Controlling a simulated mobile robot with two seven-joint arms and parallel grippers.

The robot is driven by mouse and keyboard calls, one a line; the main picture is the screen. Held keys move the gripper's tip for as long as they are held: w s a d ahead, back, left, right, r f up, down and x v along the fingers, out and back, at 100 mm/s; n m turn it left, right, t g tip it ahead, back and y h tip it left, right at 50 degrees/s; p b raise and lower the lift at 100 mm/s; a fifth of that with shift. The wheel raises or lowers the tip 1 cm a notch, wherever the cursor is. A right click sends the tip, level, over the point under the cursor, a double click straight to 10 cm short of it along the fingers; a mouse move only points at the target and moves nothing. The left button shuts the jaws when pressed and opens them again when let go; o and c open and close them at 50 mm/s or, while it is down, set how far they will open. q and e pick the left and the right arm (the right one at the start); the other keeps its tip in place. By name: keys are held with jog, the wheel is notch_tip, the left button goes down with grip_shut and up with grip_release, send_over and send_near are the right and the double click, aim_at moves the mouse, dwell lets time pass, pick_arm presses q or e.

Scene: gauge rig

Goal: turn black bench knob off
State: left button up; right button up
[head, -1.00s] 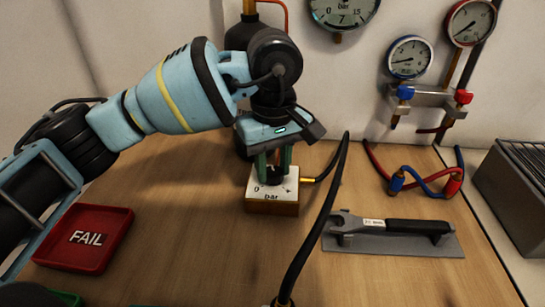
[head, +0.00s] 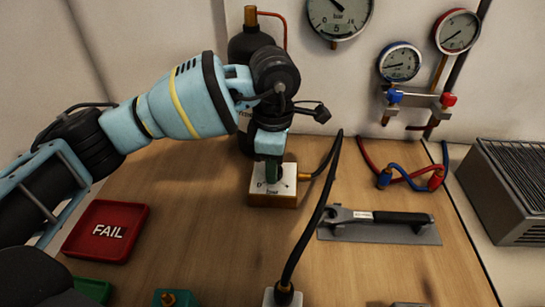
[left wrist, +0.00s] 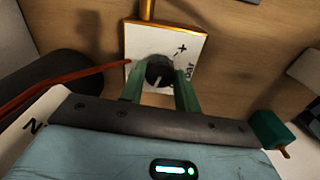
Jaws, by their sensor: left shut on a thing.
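The black bench knob (left wrist: 158,70) sits on a white plate marked "bar" with plus and minus signs. A pale pointer line shows on the knob in the left wrist view. The plate tops a small wooden-sided block (head: 272,200) on the bench in the head view, where the knob is mostly hidden by my gripper. My left gripper (left wrist: 160,88) points down at it, with its green fingers shut on the knob's two sides. It also shows in the head view (head: 273,172). My right gripper is not in view.
A large bar gauge (head: 338,15) hangs on the wall, with two smaller gauges (head: 400,62) (head: 457,32) at right. A black hose (head: 312,225) runs beside the block. A red FAIL tray (head: 107,230) is at left.

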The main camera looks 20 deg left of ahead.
pick_arm(q)
jog(key=shift+r+n+p, duration=0.25)
jog(key=shift+n+p, duration=0.3)
jog(key=shift+n, duration=0.45)
jog(key=n+p, duration=0.2)
jog(key=n, duration=0.1)
jog(key=shift+n, duration=0.3)
jog(key=n+p, duration=0.2)
jog(key=shift+n, duration=0.3)
jog(key=shift+n+p, duration=0.8)
jog(key=shift+n, duration=0.7)
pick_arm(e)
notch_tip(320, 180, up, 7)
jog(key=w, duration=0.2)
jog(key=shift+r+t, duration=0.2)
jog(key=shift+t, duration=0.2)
pick_arm(q)
jog(key=shift+f+p, duration=0.15)
jog(key=shift+p, duration=0.15)
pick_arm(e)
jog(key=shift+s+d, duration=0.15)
pick_arm(q)
jog(key=o, duration=1)
jog(key=shift+c, duration=0.2)
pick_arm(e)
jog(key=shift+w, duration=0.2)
